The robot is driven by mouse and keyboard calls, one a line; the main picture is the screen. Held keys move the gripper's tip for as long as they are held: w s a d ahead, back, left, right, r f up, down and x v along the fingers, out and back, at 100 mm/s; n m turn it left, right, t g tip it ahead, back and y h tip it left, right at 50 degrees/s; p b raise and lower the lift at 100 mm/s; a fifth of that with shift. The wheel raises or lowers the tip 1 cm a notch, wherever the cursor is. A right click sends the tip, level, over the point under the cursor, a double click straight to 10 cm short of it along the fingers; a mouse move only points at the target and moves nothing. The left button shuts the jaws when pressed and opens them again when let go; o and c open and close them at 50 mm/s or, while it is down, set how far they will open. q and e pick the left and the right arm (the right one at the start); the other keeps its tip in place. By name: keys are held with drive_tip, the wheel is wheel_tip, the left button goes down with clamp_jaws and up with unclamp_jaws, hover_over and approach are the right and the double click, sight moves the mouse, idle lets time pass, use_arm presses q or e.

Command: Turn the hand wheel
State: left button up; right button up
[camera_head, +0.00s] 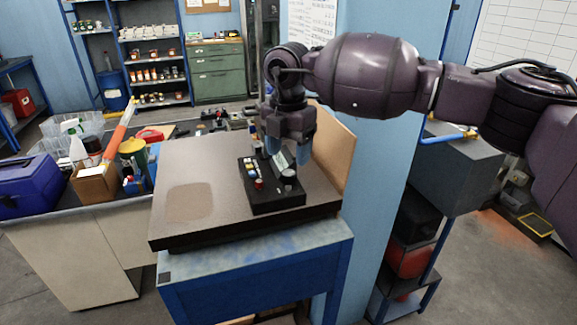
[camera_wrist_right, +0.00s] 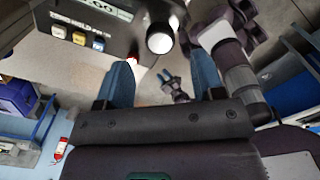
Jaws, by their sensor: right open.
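The black control box (camera_head: 277,202) stands on the brown plate at the bench's right side, with a small display, coloured buttons and a red button (camera_head: 259,184). A dark round knob with a pale top (camera_head: 289,174), which looks like the hand wheel, sits at its right; it also shows in the right wrist view (camera_wrist_right: 160,39). My right gripper (camera_head: 288,153) is above the box, blue fingers apart and empty. In the wrist view the knob appears beyond the gap between the fingers; contact cannot be told. A small dark shape with blue tips (camera_wrist_right: 175,88) may be my left gripper.
The brown plate (camera_head: 235,170) is bare on its left. A tan board (camera_head: 333,148) stands behind the box, beside a blue pillar (camera_head: 372,170). A cluttered table with a blue case (camera_head: 32,183) and a cardboard box (camera_head: 95,186) is at the left.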

sight(289, 172)
use_arm(q)
drive_tip(key=shift+w+f, duration=0.1)
drive_tip(key=shift+f, duration=0.15)
use_arm(e)
wheel_tip(289, 172, up, 6)
drive_tip(key=shift+f, duration=0.1)
use_arm(q)
drive_tip(key=shift+o, duration=0.2)
